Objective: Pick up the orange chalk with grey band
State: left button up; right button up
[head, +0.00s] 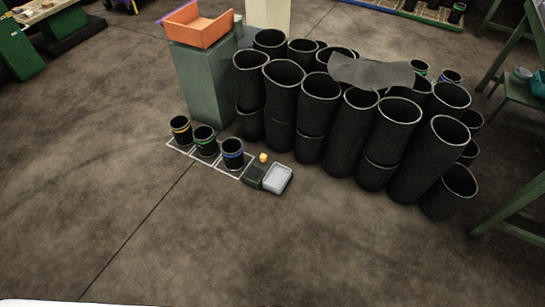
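A small orange piece (263,157), which may be the chalk, stands on the floor at a dark green box (254,175), beside a pale grey tray (277,179). It is too small in the head view to make out a grey band. I cannot tell if it rests on the green box or just behind it. Neither of my grippers is in view.
Three short black sleeves with yellow (180,130), green (204,140) and blue (232,153) bands stand on white-outlined squares. Tall black sleeves (320,100) crowd behind. An orange bin (200,28) sits on a green cabinet (205,85). The front floor is clear.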

aim_at(263, 158)
jog(key=i+j+z, duration=0.15)
jog(key=z, duration=0.25)
jog(key=i+j+z, duration=0.1)
jog(key=z, duration=0.25)
jog(key=i+j+z, duration=0.1)
jog(key=j+z, duration=0.3)
jog(key=i+j+z, duration=0.1)
jog(key=z, duration=0.25)
